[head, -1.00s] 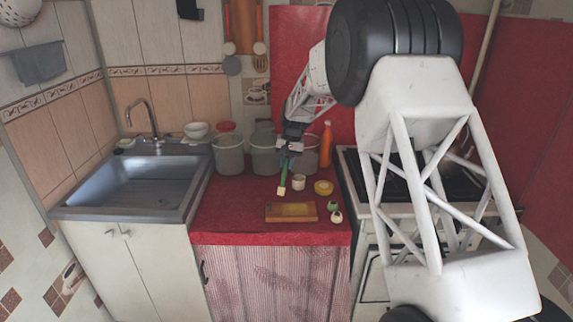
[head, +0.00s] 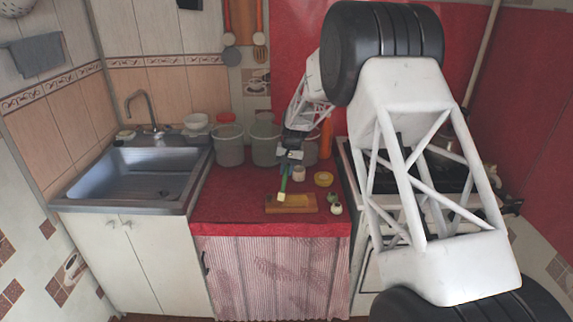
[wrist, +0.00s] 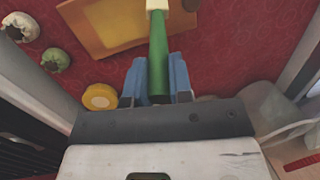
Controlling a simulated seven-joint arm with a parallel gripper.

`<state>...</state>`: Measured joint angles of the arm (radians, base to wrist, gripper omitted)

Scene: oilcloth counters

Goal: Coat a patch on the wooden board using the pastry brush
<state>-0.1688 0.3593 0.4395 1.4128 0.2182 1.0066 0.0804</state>
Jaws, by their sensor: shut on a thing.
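The wooden board (head: 302,206) lies flat near the front of the red counter; part of it shows in the wrist view (wrist: 105,32). My gripper (head: 290,161) is shut on the pastry brush (head: 283,184), above the counter behind the board. In the wrist view, the blue fingers of my gripper (wrist: 157,80) hold the green handle of the brush (wrist: 158,55) between them. The pale brush head points down at the left part of the board. I cannot tell whether it touches the wood.
Grey containers (head: 229,148) and an orange bottle (head: 326,137) stand behind. A sink (head: 140,175) is left, a stove right.

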